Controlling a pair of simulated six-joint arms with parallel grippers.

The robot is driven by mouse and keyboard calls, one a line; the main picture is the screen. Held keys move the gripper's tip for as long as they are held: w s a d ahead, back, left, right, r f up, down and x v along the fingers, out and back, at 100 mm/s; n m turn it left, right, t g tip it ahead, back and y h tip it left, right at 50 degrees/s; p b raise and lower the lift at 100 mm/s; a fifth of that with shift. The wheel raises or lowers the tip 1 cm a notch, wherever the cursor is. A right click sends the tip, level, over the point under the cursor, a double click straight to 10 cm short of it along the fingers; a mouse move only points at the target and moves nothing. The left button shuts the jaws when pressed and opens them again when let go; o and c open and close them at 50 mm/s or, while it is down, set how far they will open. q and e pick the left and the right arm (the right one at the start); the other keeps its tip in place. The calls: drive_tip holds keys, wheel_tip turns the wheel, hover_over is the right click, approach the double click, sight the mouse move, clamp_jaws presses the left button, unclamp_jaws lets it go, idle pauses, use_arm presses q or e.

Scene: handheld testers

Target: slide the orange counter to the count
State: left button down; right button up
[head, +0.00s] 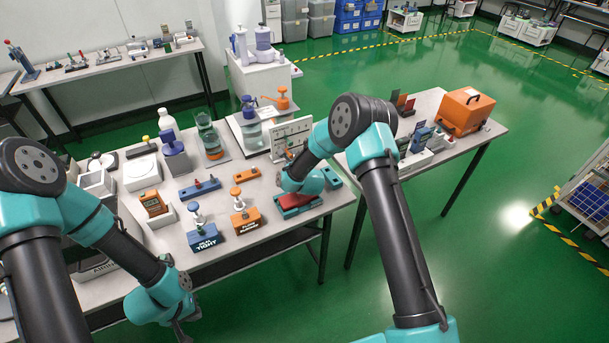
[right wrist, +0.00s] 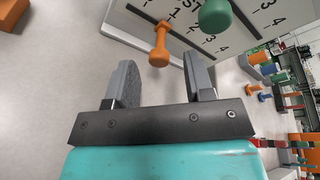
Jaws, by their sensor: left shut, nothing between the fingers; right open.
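The white counter board (head: 291,128) stands upright at the right end of the table in the head view. In the right wrist view the board (right wrist: 140,15) shows printed numbers and dark slots. The orange counter (right wrist: 161,42) is a knob standing out from a slot by the low numbers. My right gripper (right wrist: 160,72) is open and empty, its fingers pointing at the board. The orange counter is ahead, between the finger directions, apart from both. In the head view my right arm hides its fingers and part of the board. My left gripper (head: 185,325) is shut and empty, below the table's front edge.
A green counter (right wrist: 214,15) sticks out close ahead of the right-hand finger. A red-and-teal item (head: 298,204) lies below my right wrist. Orange (head: 245,218) and blue (head: 203,237) labelled testers stand at the front. A glass jar (head: 209,137) is left of the board.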

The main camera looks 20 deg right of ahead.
drive_tip(key=v, duration=1.4)
drive_tip(key=shift+s+r, duration=0.1)
drive_tip(key=shift+s, duration=0.15)
